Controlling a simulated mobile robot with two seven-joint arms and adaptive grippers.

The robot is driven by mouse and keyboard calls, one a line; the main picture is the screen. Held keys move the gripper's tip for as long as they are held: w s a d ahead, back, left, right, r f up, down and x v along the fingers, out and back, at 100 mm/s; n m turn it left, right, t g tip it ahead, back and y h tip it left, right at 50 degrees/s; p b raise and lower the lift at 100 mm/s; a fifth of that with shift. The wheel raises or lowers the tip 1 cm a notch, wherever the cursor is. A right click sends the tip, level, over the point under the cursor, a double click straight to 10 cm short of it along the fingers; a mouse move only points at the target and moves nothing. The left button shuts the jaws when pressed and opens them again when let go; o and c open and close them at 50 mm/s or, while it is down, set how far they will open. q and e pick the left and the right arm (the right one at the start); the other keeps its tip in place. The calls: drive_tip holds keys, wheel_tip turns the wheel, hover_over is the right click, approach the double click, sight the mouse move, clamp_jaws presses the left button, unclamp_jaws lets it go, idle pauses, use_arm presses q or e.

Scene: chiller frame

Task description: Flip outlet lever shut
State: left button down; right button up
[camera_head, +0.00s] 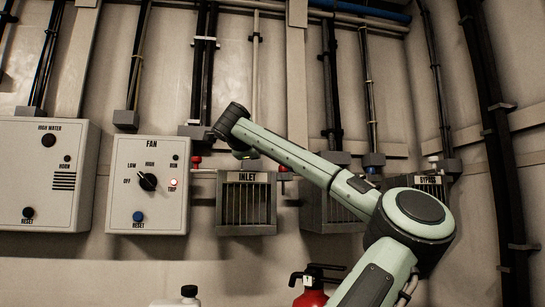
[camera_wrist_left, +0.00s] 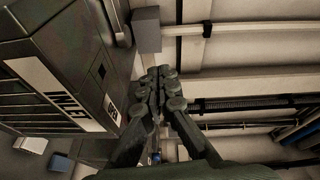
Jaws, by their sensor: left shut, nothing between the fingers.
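In the head view an arm of mine crosses the wall, and its wrist end is in front of the pipes above the INLET box (camera_head: 247,205). No gripper fingers show there. No outlet lever can be made out clearly. A small red part (camera_head: 283,171) shows right of INLET.
The FAN panel (camera_head: 123,208) and the HIGH WATER panel (camera_head: 38,180) are at left. The BYPASS box (camera_head: 428,183) is at right, partly behind my arm. A red extinguisher (camera_head: 311,297) and a white bottle (camera_head: 189,293) stand below. Vertical pipes line the wall.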

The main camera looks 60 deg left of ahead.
use_arm(q)
drive_tip(key=shift+s+a, duration=0.25)
drive_tip(key=shift+s, duration=1.05)
